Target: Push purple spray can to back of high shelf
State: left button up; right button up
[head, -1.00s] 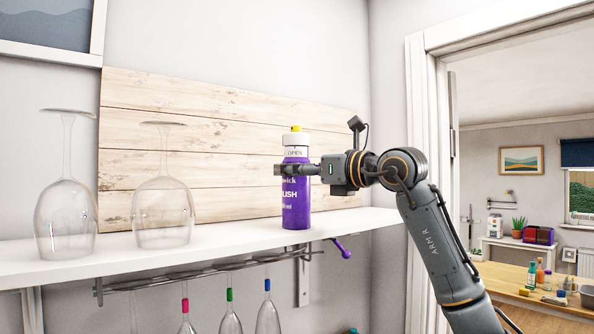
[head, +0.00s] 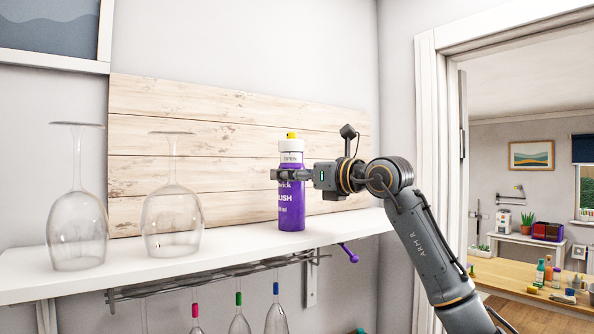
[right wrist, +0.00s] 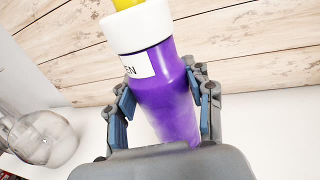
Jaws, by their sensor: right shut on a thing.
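The purple spray can (head: 291,208) stands upright on the white high shelf (head: 240,247), near its front edge. It has a white collar and a yellow top. My right gripper (head: 288,174) comes in from the right and is shut around the can's upper body. In the right wrist view the can (right wrist: 170,95) sits between the two blue-padded fingers (right wrist: 163,105). My left gripper is not in view.
Two upside-down wine glasses (head: 76,220) (head: 171,215) stand on the shelf left of the can. A wooden plank panel (head: 200,130) backs the shelf. A rack (head: 215,278) with hanging glasses is underneath. Bare shelf lies behind the can.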

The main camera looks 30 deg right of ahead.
jog(key=shift+w+a, duration=0.1)
jog(key=shift+w, duration=0.3)
jog(key=p+x, duration=0.2)
jog(key=x, duration=0.1)
jog(key=p+x, duration=0.1)
jog(key=shift+w+d, duration=0.35)
dwell(0.4)
jog(key=o, duration=1.5)
jog(key=shift+o, duration=0.3)
